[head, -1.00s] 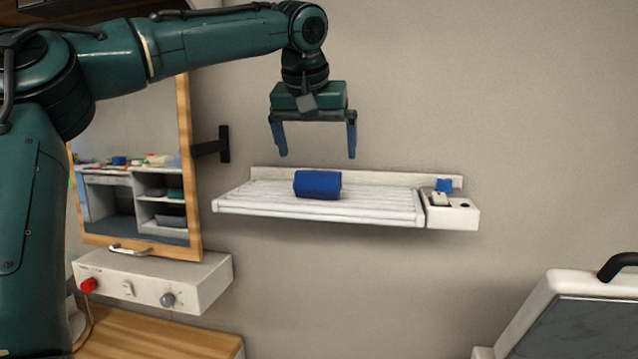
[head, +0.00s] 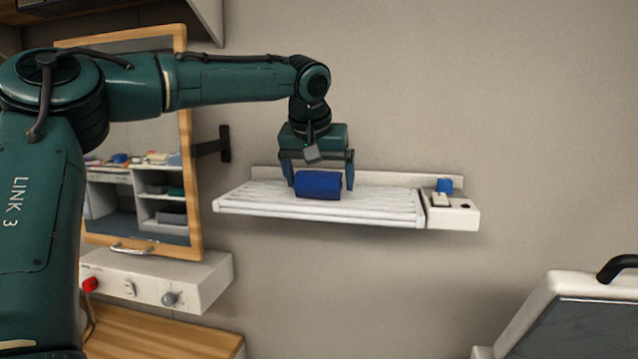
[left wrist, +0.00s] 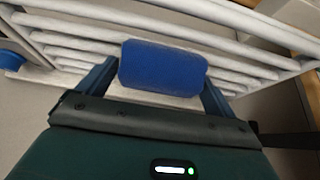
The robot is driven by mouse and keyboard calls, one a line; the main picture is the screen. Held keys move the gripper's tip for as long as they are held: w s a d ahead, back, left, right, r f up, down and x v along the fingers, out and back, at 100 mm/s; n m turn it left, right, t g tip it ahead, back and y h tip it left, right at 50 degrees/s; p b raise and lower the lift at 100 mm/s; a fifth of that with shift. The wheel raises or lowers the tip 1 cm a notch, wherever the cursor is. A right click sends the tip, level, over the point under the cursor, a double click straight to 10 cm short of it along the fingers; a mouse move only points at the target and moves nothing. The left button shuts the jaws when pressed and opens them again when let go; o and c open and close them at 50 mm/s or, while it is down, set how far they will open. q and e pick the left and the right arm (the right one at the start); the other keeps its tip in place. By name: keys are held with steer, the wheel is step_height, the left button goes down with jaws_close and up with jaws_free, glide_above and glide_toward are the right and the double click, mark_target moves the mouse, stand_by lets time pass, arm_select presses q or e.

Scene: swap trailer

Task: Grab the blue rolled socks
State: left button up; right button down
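The blue rolled socks (head: 318,185) lie on a white slatted wall shelf (head: 380,205). In the left wrist view the blue roll (left wrist: 163,66) sits at the top centre, over the white slats. My left gripper (head: 320,186) points down over the roll, with one finger at each end of it. In the left wrist view the fingers of my left gripper (left wrist: 160,85) stand apart on either side of the roll. A small gap seems to show at each side, so the fingers look open. My right gripper is not in view.
A white box with a blue knob (head: 444,186) is at the shelf's right end. A wood-framed mirror (head: 190,150) stands left of the shelf. A white control box (head: 200,284) and wooden counter (head: 170,335) are below. A white-framed lid (head: 560,310) is at lower right.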

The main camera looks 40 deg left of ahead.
arm_select(q)
steer(key=c, duration=0.9)
